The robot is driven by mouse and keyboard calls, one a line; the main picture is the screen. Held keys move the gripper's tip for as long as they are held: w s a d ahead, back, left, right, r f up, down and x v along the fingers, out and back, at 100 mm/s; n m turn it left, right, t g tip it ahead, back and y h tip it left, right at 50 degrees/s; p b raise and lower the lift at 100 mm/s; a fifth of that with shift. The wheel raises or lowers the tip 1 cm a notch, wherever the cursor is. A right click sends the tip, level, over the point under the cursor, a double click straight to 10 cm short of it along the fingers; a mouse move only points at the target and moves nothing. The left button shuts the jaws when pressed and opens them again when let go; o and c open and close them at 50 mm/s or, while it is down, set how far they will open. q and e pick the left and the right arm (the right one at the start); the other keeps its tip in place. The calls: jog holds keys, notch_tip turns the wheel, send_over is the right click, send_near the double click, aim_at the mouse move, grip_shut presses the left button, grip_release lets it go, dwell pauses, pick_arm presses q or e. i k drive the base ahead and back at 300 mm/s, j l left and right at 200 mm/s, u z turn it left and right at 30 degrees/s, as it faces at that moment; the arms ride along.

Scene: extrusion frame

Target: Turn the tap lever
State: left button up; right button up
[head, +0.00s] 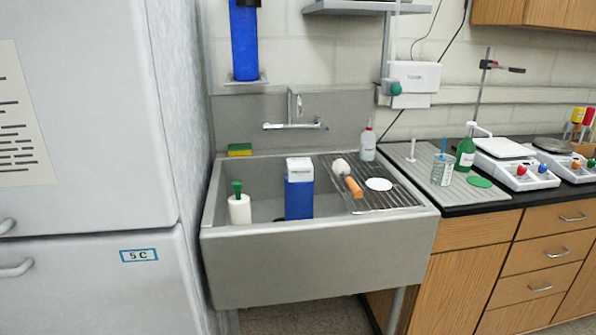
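A metal tap (292,112) is mounted on the grey back panel above the sink. It has a horizontal bar with short ends and an upright part rising from its middle. The right end (318,125) shows a small bluish mark. Which part is the lever, and how it is turned, is too small to tell. I see no water running. The sink (320,262) is a grey basin below the tap. Neither of my grippers shows in the head view.
In the basin stand a white bottle with a green top (239,207) and a blue-and-white box (299,190). A drain rack (395,196) covers its right side. A sponge (240,150) lies on the back ledge. A tall grey cabinet (90,130) borders the left.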

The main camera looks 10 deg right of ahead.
aim_at(318, 117)
jog(key=i, duration=0.85)
jog(key=l+z, duration=0.05)
